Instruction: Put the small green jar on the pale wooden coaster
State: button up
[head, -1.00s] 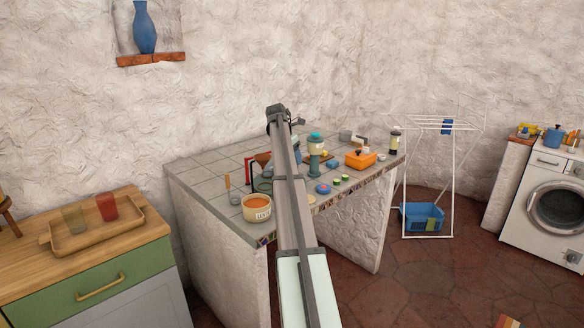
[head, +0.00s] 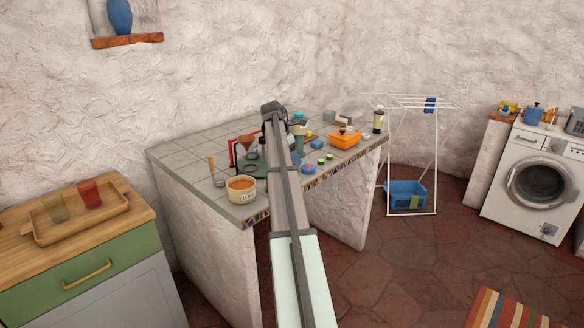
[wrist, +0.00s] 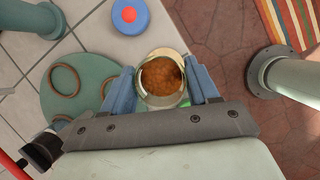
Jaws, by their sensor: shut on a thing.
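In the wrist view my gripper (wrist: 162,88) is shut on a small round jar (wrist: 160,76), seen from above with orange-brown contents. Its blue fingers press on both sides, and a little green shows low at its right. A pale tan disc, likely the wooden coaster (wrist: 166,51), shows just beyond the jar's rim. The jar covers most of it. I cannot tell whether the jar touches it or is held above it. In the head view my arm hides the gripper, jar and coaster.
The tiled counter (head: 186,151) holds a tub labelled as lentils (head: 242,191), an orange basket (head: 345,140) and a blue-and-red round item (wrist: 130,16). A green round mat (wrist: 88,66) with brown rings lies left of the gripper. The counter edge is close on the right.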

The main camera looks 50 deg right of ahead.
jog(key=shift+f, duration=2.1)
jog(key=shift+f, duration=0.15)
jog(key=o, duration=1.1)
jog(key=shift+o, duration=0.2)
jog(key=v, duration=1.2)
jog(key=shift+o, duration=0.4)
